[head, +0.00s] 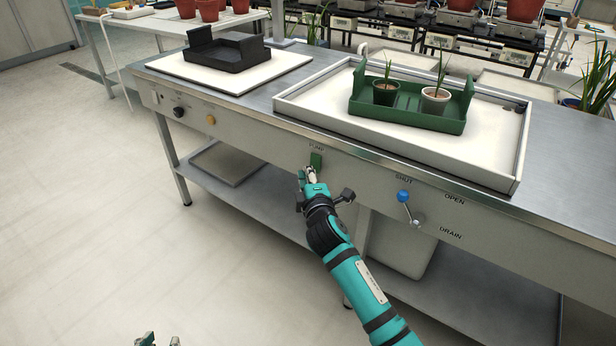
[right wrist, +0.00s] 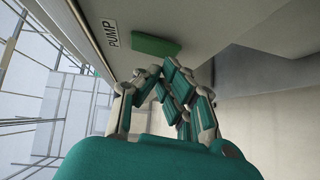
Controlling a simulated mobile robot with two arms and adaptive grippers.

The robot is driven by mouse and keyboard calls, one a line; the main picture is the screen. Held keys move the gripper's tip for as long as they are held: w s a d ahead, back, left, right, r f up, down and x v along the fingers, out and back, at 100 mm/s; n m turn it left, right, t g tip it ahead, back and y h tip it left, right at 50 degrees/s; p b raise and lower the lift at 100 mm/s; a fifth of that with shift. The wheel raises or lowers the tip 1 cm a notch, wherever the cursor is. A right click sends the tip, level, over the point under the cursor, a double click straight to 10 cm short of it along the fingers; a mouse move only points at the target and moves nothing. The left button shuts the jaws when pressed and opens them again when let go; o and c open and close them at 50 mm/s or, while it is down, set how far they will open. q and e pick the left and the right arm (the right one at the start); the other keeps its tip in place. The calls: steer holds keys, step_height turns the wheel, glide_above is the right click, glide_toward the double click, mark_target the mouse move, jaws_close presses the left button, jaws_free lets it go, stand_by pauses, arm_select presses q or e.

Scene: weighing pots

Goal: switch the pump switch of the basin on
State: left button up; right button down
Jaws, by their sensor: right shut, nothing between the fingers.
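The pump switch (head: 316,160) is a green rocker on the front panel of the steel bench, under the label PUMP. In the right wrist view the green switch (right wrist: 156,46) shows just beyond my fingertips, beside its PUMP label. My right gripper (head: 308,173) is shut and empty, right in front of the lower part of the switch. I cannot tell whether the fingertips touch it. The basin (head: 290,112) is a shallow white tray set in the bench top above the switch. A small part of my left gripper (head: 158,341) shows at the bottom edge; its fingers are not clear.
A green carrier (head: 455,126) with two potted plants stands in the basin. Right of the switch are a blue-knobbed lever (head: 403,196) marked SHUT and OPEN, and the DRAIN label. A black tray (head: 228,52) sits on a white board at the left. The floor at left is clear.

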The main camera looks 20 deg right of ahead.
stand_by(0.3)
steer(key=shift+w+d+f+n+t+b, duration=0.2)
steer(key=shift+d+f+n+t+b, duration=0.1)
steer(key=shift+b, duration=0.5)
arm_select(q)
steer(key=w+r+t, duration=0.1)
steer(key=w+d+r+t, duration=0.1)
steer(key=r, duration=0.1)
steer(key=w+r+t, duration=0.1)
steer(key=shift+d+r+h, duration=0.2)
steer(key=shift+r+h, duration=0.05)
steer(key=shift+h, duration=0.15)
arm_select(e)
steer(key=shift+r, duration=0.2)
steer(key=shift+a+f, duration=0.1)
